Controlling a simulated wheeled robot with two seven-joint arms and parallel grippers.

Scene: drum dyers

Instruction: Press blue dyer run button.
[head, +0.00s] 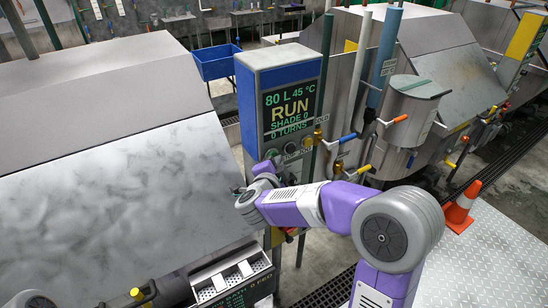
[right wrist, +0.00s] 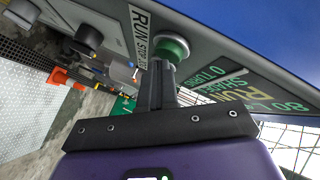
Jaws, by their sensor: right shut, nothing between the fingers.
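The blue dyer's control box (head: 247,110) stands upright in the middle of the head view, with a blue top band. Its dark display (head: 290,108) reads 80 L 45 °C, RUN, shade 0, 0 turns. The round green run button (right wrist: 172,48) shows in the right wrist view beside a RUN label. My right gripper (right wrist: 158,68) is shut and empty, its fingertips at the green button, touching or nearly so; I cannot tell which. In the head view my right wrist partly covers the lower panel. My left gripper is not in view.
Dark knobs (right wrist: 88,38) sit beside the button on the panel. Pipes with coloured valve handles (head: 348,138) stand right of the box. A large grey dyer hood (head: 120,165) fills the left. An orange cone (head: 461,205) stands on the floor at right.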

